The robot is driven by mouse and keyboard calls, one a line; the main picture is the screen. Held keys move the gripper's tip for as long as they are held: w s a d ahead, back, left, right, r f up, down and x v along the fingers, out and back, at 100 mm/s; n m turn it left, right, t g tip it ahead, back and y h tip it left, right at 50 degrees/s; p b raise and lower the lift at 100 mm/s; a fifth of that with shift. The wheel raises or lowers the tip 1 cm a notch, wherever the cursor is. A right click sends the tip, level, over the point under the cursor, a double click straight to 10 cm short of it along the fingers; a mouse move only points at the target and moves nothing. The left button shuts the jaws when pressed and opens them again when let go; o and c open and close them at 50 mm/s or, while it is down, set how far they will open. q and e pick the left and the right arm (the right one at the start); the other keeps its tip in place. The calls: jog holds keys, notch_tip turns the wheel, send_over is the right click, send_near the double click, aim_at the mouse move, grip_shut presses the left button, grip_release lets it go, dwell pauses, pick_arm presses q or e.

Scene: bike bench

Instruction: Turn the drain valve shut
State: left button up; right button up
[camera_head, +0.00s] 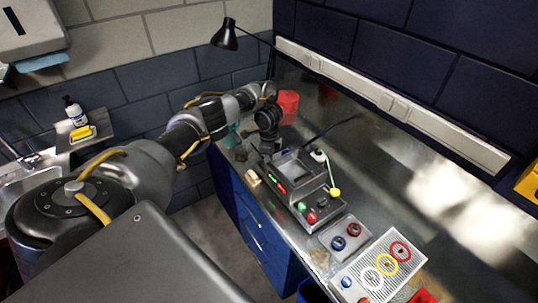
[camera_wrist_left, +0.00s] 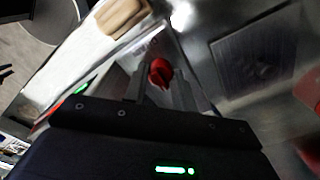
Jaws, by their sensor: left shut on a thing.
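The drain valve shows as a red knob (camera_wrist_left: 160,72) in the left wrist view, between the two fingers of my left gripper (camera_wrist_left: 158,85). The fingers are shut on the knob. In the head view my left gripper (camera_head: 267,152) reaches down at the far left part of the grey bench unit (camera_head: 301,180). The knob is hidden there behind the gripper and wrist. I cannot read the knob's exact turn angle. My right gripper is in neither view.
A red container (camera_head: 288,104) stands behind my left wrist. A black lamp (camera_head: 226,38) rises at the back. A grey tray with knobs (camera_head: 345,237) and a white rack with coloured rings (camera_head: 380,268) lie nearer. The bench's right side is mostly clear.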

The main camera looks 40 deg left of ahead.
pick_arm(q)
jog(key=o, duration=1)
jog(key=shift+r, duration=0.3)
notch_tip(320, 180, up, 10)
